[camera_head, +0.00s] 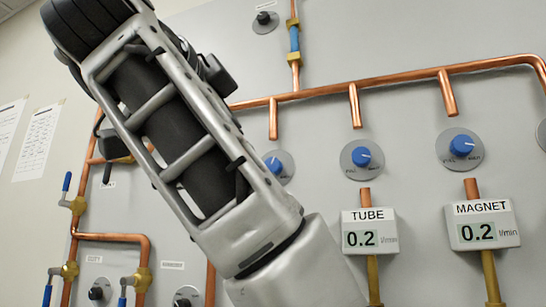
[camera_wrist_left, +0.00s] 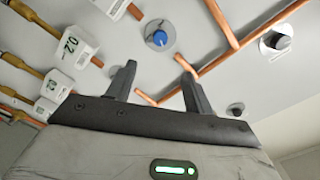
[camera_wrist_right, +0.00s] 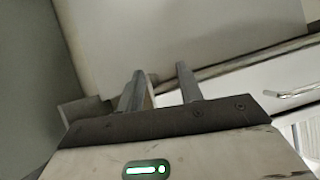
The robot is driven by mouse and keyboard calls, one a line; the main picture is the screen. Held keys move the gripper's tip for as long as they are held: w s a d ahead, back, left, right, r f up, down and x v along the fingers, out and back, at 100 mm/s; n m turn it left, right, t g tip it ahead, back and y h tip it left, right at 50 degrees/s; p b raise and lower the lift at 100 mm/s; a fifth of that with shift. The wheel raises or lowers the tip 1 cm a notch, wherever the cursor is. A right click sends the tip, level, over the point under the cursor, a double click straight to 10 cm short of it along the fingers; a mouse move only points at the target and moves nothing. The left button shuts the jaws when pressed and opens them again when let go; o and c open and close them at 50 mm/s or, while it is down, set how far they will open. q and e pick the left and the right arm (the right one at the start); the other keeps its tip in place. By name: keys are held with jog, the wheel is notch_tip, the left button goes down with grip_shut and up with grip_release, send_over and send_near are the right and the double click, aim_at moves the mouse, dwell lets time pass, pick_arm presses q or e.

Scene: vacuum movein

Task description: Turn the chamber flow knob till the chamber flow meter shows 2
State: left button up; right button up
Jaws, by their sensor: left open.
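A blue knob on a grey round plate (camera_head: 277,166) shows partly behind my left arm in the head view. Its label is hidden, so I cannot confirm that it is the chamber flow knob. No meter labelled chamber is readable; my arm covers the panel below this knob. In the left wrist view a blue knob (camera_wrist_left: 160,38) lies beyond the fingertips of my left gripper (camera_wrist_left: 158,62), which is open, empty and apart from it. A white meter (camera_wrist_left: 72,45) there reads 0.2. My right gripper (camera_wrist_right: 160,69) is open and empty, away from the panel.
The TUBE meter (camera_head: 369,232) and MAGNET meter (camera_head: 482,224) both read 0.2, with blue knobs (camera_head: 362,157) (camera_head: 462,146) above them. Copper pipes (camera_head: 400,80) stand out from the panel. Blue-handled valves (camera_head: 67,182) sit at left. A drawer handle (camera_wrist_right: 292,92) shows in the right wrist view.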

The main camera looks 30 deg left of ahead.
pick_arm(q)
jog(key=p+x, duration=1)
jog(key=x, duration=0.5)
pick_arm(e)
jog(key=shift+n+g+h, duration=0.3)
jog(key=shift+g+h, duration=0.1)
jog(key=shift+g, duration=0.1)
jog(key=r, duration=0.1)
jog(key=d+r, duration=0.1)
jog(key=r, duration=0.1)
jog(key=shift+s+d+r, duration=0.25)
jog(key=shift+d+r, duration=0.1)
pick_arm(q)
jog(key=shift+a, duration=0.15)
jog(key=c, duration=1)
